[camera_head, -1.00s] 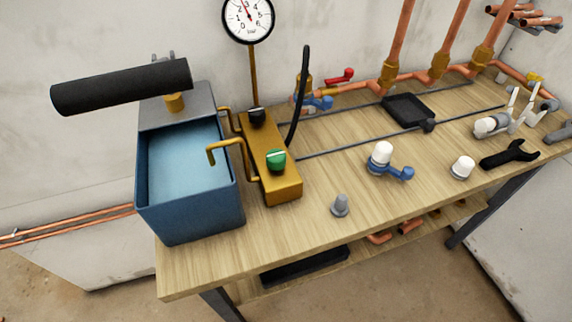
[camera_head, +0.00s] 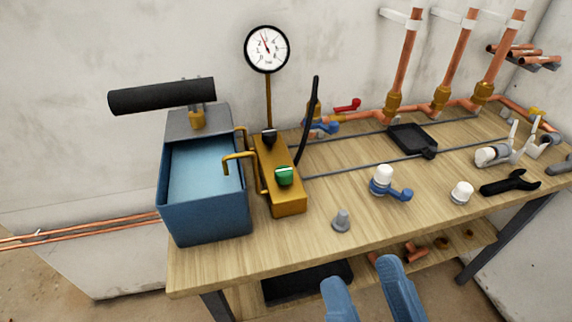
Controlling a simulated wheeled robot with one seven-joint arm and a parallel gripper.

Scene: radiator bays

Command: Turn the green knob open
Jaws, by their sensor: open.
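The green knob (camera_head: 284,176) sits on top of the front end of a brass block (camera_head: 290,207), right of a blue water tank (camera_head: 205,214). A black knob (camera_head: 269,137) sits on the same block, farther back. My gripper (camera_head: 365,275) shows at the bottom edge as two blue fingers set apart, with nothing visible between them. It is in front of the bench, below and to the right of the green knob, well apart from it. How far the green knob is turned is too small to tell.
A black pump handle (camera_head: 162,96) stands over the tank. A pressure gauge (camera_head: 266,49) and a black hose (camera_head: 308,121) rise behind the block. A grey cone (camera_head: 341,220) and a white-capped blue valve (camera_head: 388,184) stand on the wooden bench (camera_head: 260,248), right of the knob.

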